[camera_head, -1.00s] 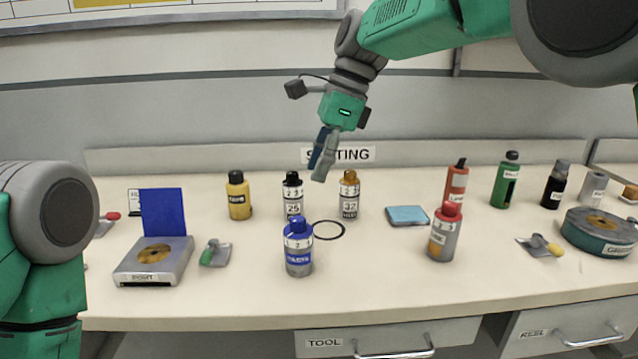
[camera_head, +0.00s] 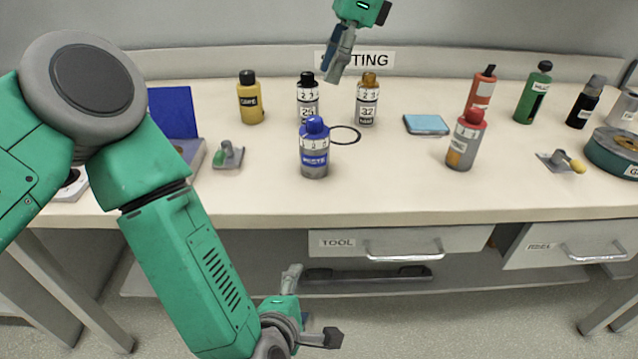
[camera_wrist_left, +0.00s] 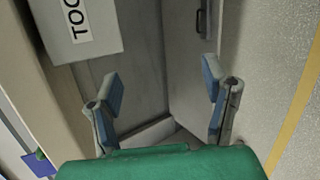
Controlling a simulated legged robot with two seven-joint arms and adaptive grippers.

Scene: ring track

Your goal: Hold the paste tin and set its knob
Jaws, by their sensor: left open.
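A grey tin with a blue knob and a blue label (camera_head: 314,150) stands upright near the front middle of the bench. The label looks like the paste one, though its print is small. White marks ring the tin below the knob. My left gripper (camera_head: 298,296) is low in front of the bench, below the tool drawer and well apart from the tin. Its two fingers stand wide apart and empty in the left wrist view (camera_wrist_left: 163,95). My right gripper (camera_head: 337,66) hangs above the back of the bench, pointing down, holding nothing I can see.
Number-dial bottles with a black cap (camera_head: 307,100) and an orange cap (camera_head: 368,100) stand behind the tin. A black ring (camera_head: 346,136) lies beside it. A red-capped tin (camera_head: 466,140) stands to the right. The tool drawer (camera_head: 400,243) is below the bench edge.

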